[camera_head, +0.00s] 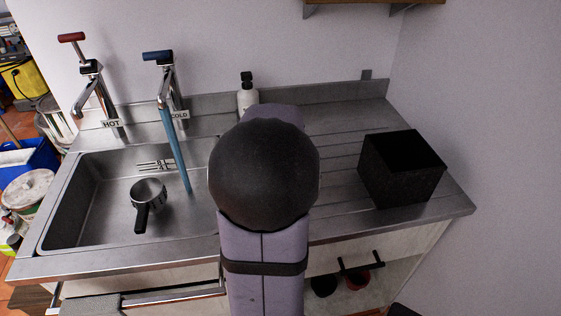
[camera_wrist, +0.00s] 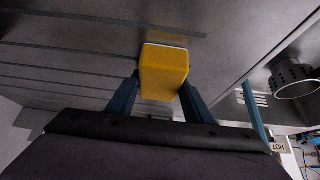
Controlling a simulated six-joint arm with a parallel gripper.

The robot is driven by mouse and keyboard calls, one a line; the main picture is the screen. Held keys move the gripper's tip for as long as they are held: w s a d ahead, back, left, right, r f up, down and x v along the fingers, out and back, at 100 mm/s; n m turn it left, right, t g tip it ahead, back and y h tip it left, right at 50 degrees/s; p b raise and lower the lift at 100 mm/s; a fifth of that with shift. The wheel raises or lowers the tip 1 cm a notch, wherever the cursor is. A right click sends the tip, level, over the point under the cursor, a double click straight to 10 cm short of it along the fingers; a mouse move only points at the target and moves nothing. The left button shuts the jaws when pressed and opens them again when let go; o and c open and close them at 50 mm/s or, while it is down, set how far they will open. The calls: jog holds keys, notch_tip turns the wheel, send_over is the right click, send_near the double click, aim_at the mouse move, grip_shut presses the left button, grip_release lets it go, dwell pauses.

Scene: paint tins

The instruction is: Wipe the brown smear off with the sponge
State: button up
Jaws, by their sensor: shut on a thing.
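In the wrist view my gripper (camera_wrist: 160,90) has its two blue fingers shut on a yellow sponge (camera_wrist: 164,72). The sponge is over the ribbed steel drainer (camera_wrist: 75,45); I cannot tell whether it touches the steel. A thin brownish streak (camera_wrist: 186,33) shows just beyond the sponge; I cannot tell whether it is the smear or a tinted groove. In the head view my arm hides the gripper, the sponge and the drainer's middle, and no brown smear shows on the bare drainer (camera_head: 335,140).
A black box (camera_head: 400,168) stands on the drainer's right end. A white bottle (camera_head: 247,98) stands at the back. Hot (camera_head: 92,92) and cold (camera_head: 166,85) taps stand behind.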

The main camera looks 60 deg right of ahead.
jog(key=w+a+p, duration=0.2)
jog(key=p, duration=0.1)
jog(key=shift+w+a+r, duration=0.1)
jog(key=shift+a+r, duration=0.05)
jog(key=shift+a, duration=0.05)
jog(key=shift+w+a, duration=0.1)
jog(key=shift+w, duration=0.15)
jog(key=shift+w+d, duration=0.55)
jog(key=shift+d, duration=0.1)
jog(key=shift+s+d+f+b, duration=0.45)
jog(key=shift+s+d+b, duration=0.2)
jog(key=shift+b, duration=0.35)
jog(key=shift+s+d+b, duration=0.45)
jog(key=shift+s+b, duration=0.1)
jog(key=shift+b, duration=0.15)
jog(key=shift+s+d+r+b, duration=0.2)
jog(key=shift+s+d+b, duration=2.15)
jog(key=shift+s+d, duration=1.4)
notch_tip(320, 180, up, 2)
jog(key=shift+s+d+r+p, duration=0.15)
jog(key=shift+r+p, duration=0.1)
jog(key=shift+p, duration=0.45)
notch_tip(320, 180, up, 6)
jog(key=p, duration=0.4)
